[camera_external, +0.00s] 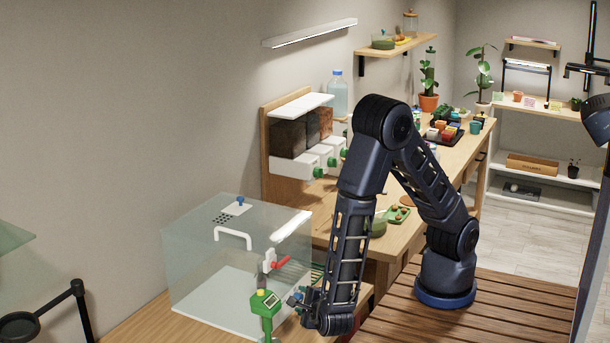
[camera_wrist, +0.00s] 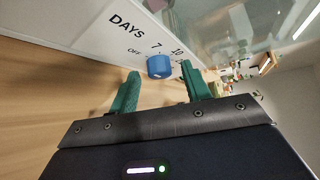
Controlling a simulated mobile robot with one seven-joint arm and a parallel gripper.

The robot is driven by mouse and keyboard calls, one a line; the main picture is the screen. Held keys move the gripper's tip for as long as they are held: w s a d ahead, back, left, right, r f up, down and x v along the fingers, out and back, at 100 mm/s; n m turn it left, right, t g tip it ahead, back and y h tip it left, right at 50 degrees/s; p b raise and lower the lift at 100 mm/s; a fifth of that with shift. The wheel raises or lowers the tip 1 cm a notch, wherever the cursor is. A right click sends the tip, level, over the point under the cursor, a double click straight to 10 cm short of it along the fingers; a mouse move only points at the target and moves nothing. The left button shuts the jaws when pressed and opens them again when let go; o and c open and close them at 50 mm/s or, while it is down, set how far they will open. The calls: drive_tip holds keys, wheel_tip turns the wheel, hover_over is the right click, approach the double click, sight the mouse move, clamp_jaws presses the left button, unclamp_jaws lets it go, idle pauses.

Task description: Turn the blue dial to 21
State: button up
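The blue dial (camera_wrist: 159,67) sticks out from a white panel (camera_wrist: 95,22) in the wrist view. The panel is printed DAYS, with OFF, 7 and 10 around the dial; the further marks are too small or hidden, and 21 cannot be read. I cannot tell which mark the dial points to. My gripper (camera_wrist: 160,78) is open, its two green fingers apart and pointing at the dial. The dial shows in the gap between the fingertips, with no clear contact. In the external view my gripper (camera_external: 302,301) is low beside the clear box; the dial cannot be made out with certainty there.
White drawers (camera_external: 295,167) stand behind on the wooden bench.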

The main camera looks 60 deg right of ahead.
drive_tip(key=c, duration=0.9)
drive_tip(key=shift+r, duration=0.1)
drive_tip(key=m+y, duration=0.1)
drive_tip(key=m+g+y, duration=0.1)
drive_tip(key=y, duration=0.1)
drive_tip(key=shift+d+r, duration=0.2)
drive_tip(key=shift+r, duration=0.05)
drive_tip(key=m+y, duration=0.1)
drive_tip(key=y, duration=0.1)
drive_tip(key=m+y, duration=0.1)
drive_tip(key=shift+d+r+m+g, duration=0.15)
drive_tip(key=shift+d+m+g, duration=0.1)
drive_tip(key=shift+m+g, duration=0.05)
drive_tip(key=shift+y, duration=0.4)
drive_tip(key=o, duration=1)
